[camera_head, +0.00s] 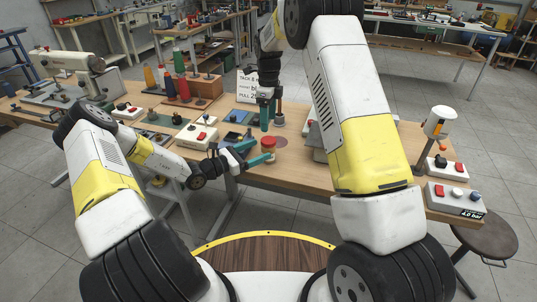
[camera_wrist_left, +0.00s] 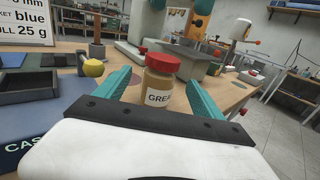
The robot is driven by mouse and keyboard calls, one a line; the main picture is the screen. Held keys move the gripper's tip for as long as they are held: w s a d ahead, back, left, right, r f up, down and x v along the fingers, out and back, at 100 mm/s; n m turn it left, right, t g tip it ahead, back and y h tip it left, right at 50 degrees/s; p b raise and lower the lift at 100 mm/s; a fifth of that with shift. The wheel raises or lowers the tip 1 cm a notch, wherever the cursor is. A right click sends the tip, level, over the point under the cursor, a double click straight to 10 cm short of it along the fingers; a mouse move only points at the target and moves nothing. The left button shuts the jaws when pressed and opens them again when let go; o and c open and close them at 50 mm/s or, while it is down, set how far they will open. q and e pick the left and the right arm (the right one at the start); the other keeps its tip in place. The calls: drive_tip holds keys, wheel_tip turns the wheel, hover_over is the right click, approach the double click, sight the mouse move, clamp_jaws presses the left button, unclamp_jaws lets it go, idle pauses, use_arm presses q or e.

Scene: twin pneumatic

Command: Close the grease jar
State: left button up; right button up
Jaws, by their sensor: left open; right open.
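The grease jar (camera_wrist_left: 158,90) is a tan jar with a label reading "GREA". A red lid (camera_wrist_left: 163,62) sits on top of it; I cannot tell how tightly it is seated. In the head view the jar (camera_head: 267,152) stands near the table's front edge. My left gripper (camera_head: 252,153) is open, low over the table, with its teal fingers on either side of the jar in the left wrist view. I cannot tell whether they touch it. My right gripper (camera_head: 271,118) points down behind the jar, open, its fingers partly hard to make out.
A white sign (camera_head: 247,85) stands behind. A blue tray (camera_head: 237,117) and a white box with a red switch (camera_head: 196,136) lie to the left. Thread cones (camera_head: 180,75) stand farther back. A grey block (camera_wrist_left: 190,58) is behind the jar. Switch boxes (camera_head: 453,197) are at the right edge.

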sight(274, 144)
use_arm(q)
drive_tip(key=x, duration=0.8)
clamp_jaws()
